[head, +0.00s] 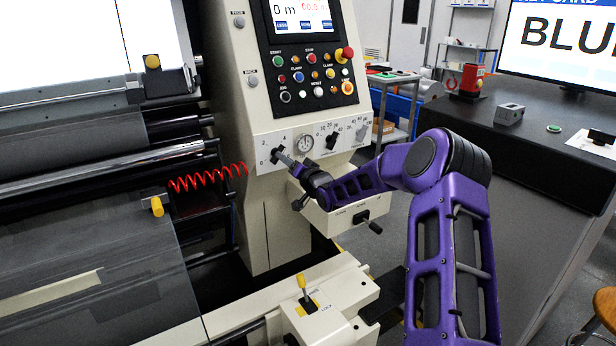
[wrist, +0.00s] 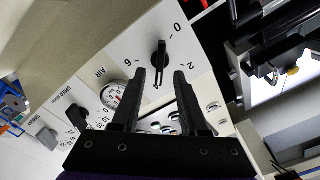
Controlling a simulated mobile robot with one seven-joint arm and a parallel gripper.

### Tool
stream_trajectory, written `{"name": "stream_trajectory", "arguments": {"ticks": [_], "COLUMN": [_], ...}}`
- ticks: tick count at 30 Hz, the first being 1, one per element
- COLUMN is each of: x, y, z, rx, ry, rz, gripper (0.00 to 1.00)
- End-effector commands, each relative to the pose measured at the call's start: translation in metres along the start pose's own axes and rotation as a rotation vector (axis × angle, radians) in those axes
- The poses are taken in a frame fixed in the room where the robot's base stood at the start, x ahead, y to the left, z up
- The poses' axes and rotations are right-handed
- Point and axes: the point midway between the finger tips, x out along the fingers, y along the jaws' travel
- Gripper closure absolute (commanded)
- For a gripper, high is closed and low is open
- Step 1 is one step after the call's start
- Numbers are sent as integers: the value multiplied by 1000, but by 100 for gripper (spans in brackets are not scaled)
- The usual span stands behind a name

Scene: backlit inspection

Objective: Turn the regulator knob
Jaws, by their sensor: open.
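The regulator knob (wrist: 161,55) is a black pointer knob on a pale panel, with a dial scale around it and the AIR gauge (wrist: 113,95) beside it. In the wrist view it lies at and just beyond the fingertips of my gripper (wrist: 160,74). The two dark fingers are apart, one on each side of the knob's line, and I cannot tell whether they touch it. In the head view my gripper (head: 286,160) reaches the left end of the panel strip and covers part of the knob (head: 277,152). The round gauge (head: 305,143) is just right of it.
A button panel (head: 311,77) with a red emergency stop (head: 347,53) is above. A red coiled cable (head: 205,180) hangs at left. A yellow-tipped lever (head: 301,283) stands below.

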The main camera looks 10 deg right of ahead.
Motion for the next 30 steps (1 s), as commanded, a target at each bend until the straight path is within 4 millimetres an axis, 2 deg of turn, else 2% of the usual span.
{"name": "stream_trajectory", "arguments": {"ticks": [12,18,24,30], "x": [-90,-123,-136,-137], "y": [1,0,0,0], "z": [-1,0,0,0], "rx": [-1,-1,0,0], "ry": [-1,-1,-1,-1], "rz": [4,2,1,1], "gripper": [56,56,56,56]}}
